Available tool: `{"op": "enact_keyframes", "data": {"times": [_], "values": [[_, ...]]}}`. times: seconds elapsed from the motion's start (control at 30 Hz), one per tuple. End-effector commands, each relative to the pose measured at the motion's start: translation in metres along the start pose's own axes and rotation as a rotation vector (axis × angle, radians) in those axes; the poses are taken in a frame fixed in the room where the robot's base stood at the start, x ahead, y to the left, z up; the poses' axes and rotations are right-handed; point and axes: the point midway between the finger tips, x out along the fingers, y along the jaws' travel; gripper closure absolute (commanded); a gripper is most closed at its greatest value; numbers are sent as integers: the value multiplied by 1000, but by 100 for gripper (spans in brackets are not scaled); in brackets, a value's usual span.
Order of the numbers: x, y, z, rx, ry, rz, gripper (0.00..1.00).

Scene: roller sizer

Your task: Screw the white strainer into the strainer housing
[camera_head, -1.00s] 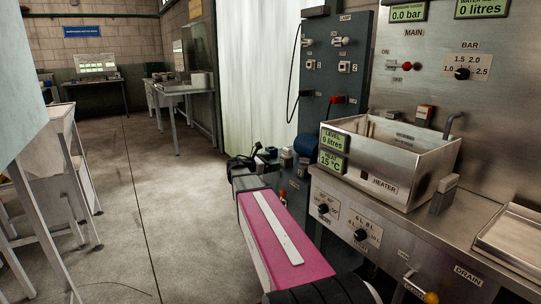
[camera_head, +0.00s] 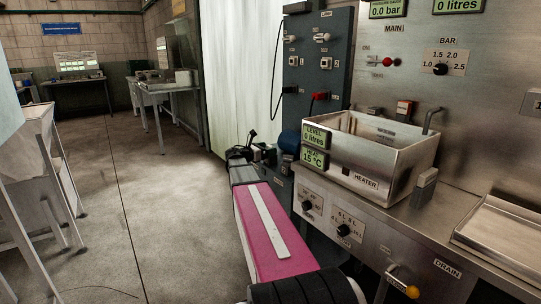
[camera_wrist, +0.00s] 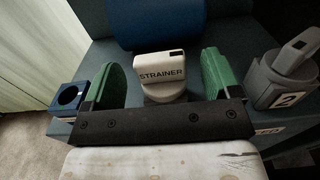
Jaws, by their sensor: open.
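The white strainer (camera_wrist: 162,74), a pale block lettered "STRAINER", shows in the middle of the wrist view, upright on a dark grey surface. My gripper (camera_wrist: 163,62) is open, with one green finger on each side of the strainer and a gap on both sides. Its lower part is partly hidden by my gripper's dark bar. In the head view my gripper (camera_head: 262,150) is small and dark at the far end of my pink arm, and the strainer cannot be made out there. I cannot identify the strainer housing with certainty in either view.
In the wrist view, a blue ring-shaped holder (camera_wrist: 70,97) stands at left, a grey part marked "2" (camera_wrist: 287,78) close at right, and a blue rounded body (camera_wrist: 155,22) behind. The head view shows a steel heater tank (camera_head: 370,160) on the bench right of my arm.

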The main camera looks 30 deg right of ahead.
Motion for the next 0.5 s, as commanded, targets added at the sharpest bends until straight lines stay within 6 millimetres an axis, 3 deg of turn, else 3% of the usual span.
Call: {"op": "enact_keyframes", "data": {"times": [0.13,0.37,0.47,0.5], "values": [[20,1,0,0,0,-1,17],[22,0,0,0,0,1,17],[22,0,0,0,0,1,43],[21,0,0,0,0,1,56]]}}
